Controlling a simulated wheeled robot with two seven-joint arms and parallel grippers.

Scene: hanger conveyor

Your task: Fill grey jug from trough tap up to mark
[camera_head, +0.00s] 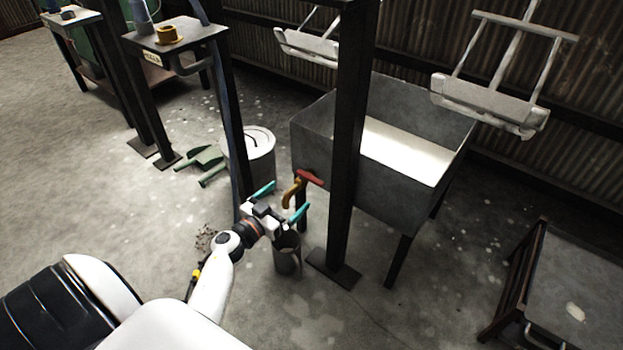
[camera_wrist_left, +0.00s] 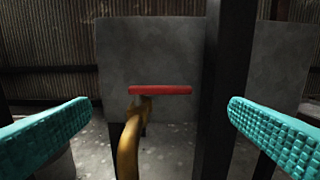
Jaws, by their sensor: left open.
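The trough (camera_head: 395,190) is a grey metal basin on legs with pale liquid inside. Its tap has a yellow-brown spout (camera_head: 289,192) and a red handle (camera_head: 311,178), low on the near left side. In the left wrist view the red handle (camera_wrist_left: 172,90) lies level above the yellow spout (camera_wrist_left: 128,145). A grey jug (camera_head: 288,262) stands low below the tap, partly hidden by my gripper; its level and mark cannot be made out. My left gripper (camera_head: 284,202) is open, its teal fingers apart and pointing at the tap, with the handle ahead between them. My right gripper is not in view.
A black post (camera_head: 347,150) stands close right of the tap. A grey bin (camera_head: 262,150) and green dustpan (camera_head: 203,158) are behind left. Hanger frames (camera_head: 490,95) hang above the trough. A low table (camera_head: 585,275) is at right.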

